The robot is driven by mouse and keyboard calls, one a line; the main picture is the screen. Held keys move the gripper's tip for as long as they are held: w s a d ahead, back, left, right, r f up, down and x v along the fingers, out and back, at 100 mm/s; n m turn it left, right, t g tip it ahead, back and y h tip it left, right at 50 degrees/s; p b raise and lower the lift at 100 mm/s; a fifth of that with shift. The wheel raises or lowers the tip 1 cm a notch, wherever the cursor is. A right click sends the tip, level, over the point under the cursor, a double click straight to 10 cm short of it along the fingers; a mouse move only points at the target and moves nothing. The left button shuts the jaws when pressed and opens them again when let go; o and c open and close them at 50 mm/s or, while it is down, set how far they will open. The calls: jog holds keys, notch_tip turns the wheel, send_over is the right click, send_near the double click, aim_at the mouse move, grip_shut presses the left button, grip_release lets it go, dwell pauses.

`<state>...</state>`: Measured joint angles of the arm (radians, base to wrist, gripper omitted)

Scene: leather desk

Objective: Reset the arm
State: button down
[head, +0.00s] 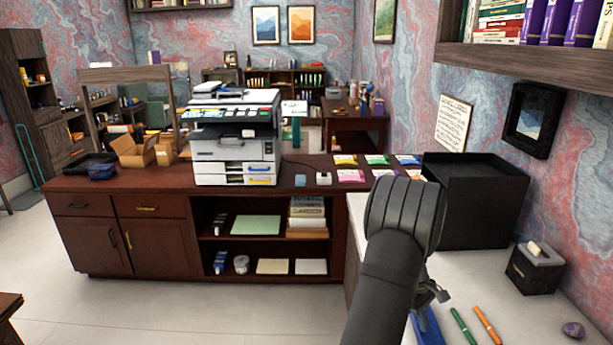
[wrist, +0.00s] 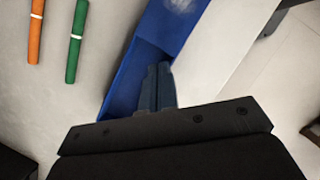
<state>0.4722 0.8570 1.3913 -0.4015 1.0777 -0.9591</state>
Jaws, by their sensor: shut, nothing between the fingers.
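My gripper (wrist: 157,88) is shut and empty in the wrist view, its closed fingers pointing over a blue object (wrist: 127,82) with an open, tray-like shape. In the head view my dark arm rises at the lower middle, and part of my gripper (head: 440,294) shows just right of it, above the light desk top. The blue object (head: 428,326) is partly hidden behind my arm there. I cannot tell whether the fingers touch it.
A green pen (head: 463,326) and an orange pen (head: 487,325) lie right of my gripper. A black box-like organizer (head: 476,203) stands behind, and a small dark holder (head: 535,269) stands by the wall. A printer (head: 235,140) is on the brown counter.

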jog(key=w+a, duration=0.2)
jog(key=shift+w+a+r, duration=0.2)
jog(key=shift+w+a, duration=0.1)
jog(key=shift+w, duration=0.05)
jog(key=v, duration=0.9)
jog(key=shift+r, duration=0.3)
jog(key=shift+a, duration=0.15)
jog(key=c, duration=0.9)
grip_release()
jog(key=shift+r, duration=0.1)
jog(key=o, duration=0.7)
jog(key=s+d+r, duration=0.1)
jog(key=r, duration=0.1)
jog(key=shift+s+d+r+n, duration=0.3)
jog(key=shift+s+d+n, duration=0.05)
jog(key=shift+n, duration=0.05)
jog(key=shift+o, duration=1)
jog(key=s+d+r+n+t+y, duration=0.1)
jog(key=s+d+r+n, duration=0.1)
jog(key=s+r, duration=0.2)
jog(key=shift+d+r, duration=0.3)
jog(key=shift+r, duration=0.4)
jog(key=s+d+r+n+t+y, duration=0.25)
jog(key=s+r+n, duration=0.45)
jog(key=s+r, duration=0.55)
notch_tip(320, 180, down, 10)
jog(key=shift+w+h, duration=0.35)
jog(key=shift+w, duration=0.1)
